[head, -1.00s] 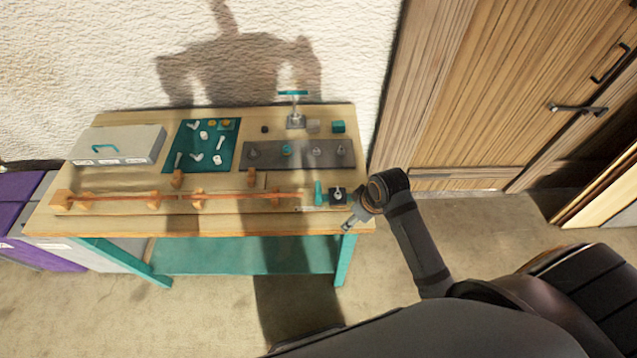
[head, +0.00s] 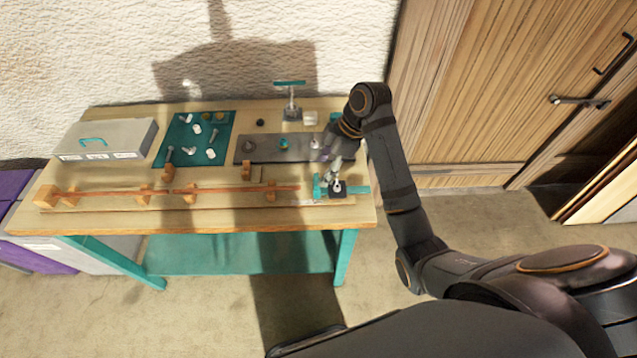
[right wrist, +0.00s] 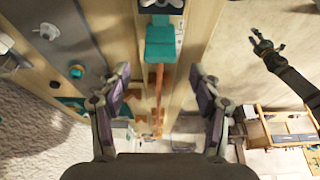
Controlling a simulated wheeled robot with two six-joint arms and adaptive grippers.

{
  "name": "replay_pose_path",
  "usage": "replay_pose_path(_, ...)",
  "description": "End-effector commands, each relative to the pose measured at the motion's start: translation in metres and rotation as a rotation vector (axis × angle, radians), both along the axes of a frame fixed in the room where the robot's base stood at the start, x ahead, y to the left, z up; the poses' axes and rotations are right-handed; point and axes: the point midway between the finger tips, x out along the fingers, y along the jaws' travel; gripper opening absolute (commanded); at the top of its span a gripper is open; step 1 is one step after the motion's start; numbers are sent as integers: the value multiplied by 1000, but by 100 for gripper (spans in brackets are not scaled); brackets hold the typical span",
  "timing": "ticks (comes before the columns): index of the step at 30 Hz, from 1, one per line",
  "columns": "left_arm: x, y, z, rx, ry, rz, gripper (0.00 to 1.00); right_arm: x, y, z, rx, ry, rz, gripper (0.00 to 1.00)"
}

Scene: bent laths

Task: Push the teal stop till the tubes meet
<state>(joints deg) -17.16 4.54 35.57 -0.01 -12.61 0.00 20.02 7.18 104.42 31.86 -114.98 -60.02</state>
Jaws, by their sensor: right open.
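The teal stop (head: 318,187) stands upright near the right end of the bench, beside a dark clamp block (head: 337,189) with a silver lever. The teal stop also shows in the right wrist view (right wrist: 160,45). Reddish-brown tubes (head: 225,191) lie in line through wooden blocks, their right end just left of the stop. My right gripper (head: 332,160) is open and empty, above and behind the stop. In the right wrist view its fingers (right wrist: 160,78) straddle the line of stop and tube. My left gripper (right wrist: 266,42) shows small there, its jaws unclear.
A grey case (head: 108,138) is at the left back. A teal mat (head: 180,130) holds several small parts. A dark grey strip (head: 262,155) with knobs lies behind the tubes. A teal-topped stand (head: 290,98) rises at the back. The bench's front strip is bare.

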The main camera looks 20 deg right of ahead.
Motion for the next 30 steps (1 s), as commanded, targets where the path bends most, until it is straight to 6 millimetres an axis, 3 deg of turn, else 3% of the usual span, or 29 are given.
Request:
replay_pose_path(2,0,0,-16,0,0,0,38,1,7,-21,2,1,-1,64)
replay_pose_path(7,0,1,-6,1,1,0,38,3,14,-32,1,3,-1,64)
replay_pose_path(17,0,1,-6,1,1,0,38,4,15,-38,-1,0,-1,64)
replay_pose_path(30,-1,1,-6,1,1,0,38,4,15,-38,-1,0,-1,6)
